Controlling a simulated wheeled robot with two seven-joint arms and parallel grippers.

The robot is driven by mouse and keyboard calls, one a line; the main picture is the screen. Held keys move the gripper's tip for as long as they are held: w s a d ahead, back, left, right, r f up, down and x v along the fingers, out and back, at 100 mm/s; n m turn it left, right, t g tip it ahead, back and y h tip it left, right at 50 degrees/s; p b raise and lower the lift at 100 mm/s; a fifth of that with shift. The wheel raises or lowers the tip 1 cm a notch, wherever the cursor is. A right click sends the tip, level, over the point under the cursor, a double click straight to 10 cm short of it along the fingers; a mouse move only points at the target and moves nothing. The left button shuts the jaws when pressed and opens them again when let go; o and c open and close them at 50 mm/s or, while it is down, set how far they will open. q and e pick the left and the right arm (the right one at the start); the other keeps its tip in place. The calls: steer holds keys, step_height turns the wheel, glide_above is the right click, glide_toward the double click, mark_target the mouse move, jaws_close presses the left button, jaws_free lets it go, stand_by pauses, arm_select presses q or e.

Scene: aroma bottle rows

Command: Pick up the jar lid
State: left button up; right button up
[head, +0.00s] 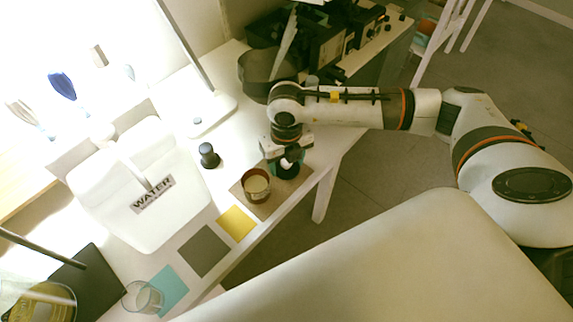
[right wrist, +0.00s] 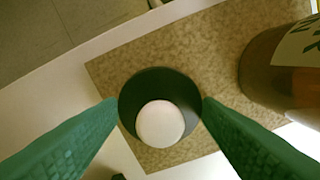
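The jar lid (right wrist: 183,93), a dark round disc with a pale round knob, lies on a brown speckled mat (right wrist: 112,72) in the right wrist view. My right gripper (right wrist: 160,102) is open, with one green fingertip at each side of the lid's rim. The tips look very close to the rim; I cannot tell whether they touch it. In the head view my right gripper (head: 287,160) points down over the mat's far end and partly hides the lid. An amber jar (head: 256,188) with a pale label stands beside it on the mat. My left gripper is not in view.
A white WATER container (head: 120,205) and a small dark bottle (head: 208,156) stand left of the mat. Yellow (head: 237,222), grey and blue squares lie along the table edge, with a clear glass (head: 143,297). A dark bin (head: 262,75) and equipment stand behind.

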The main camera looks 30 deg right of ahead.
steer(key=c, duration=0.3)
steer(key=shift+c, duration=0.2)
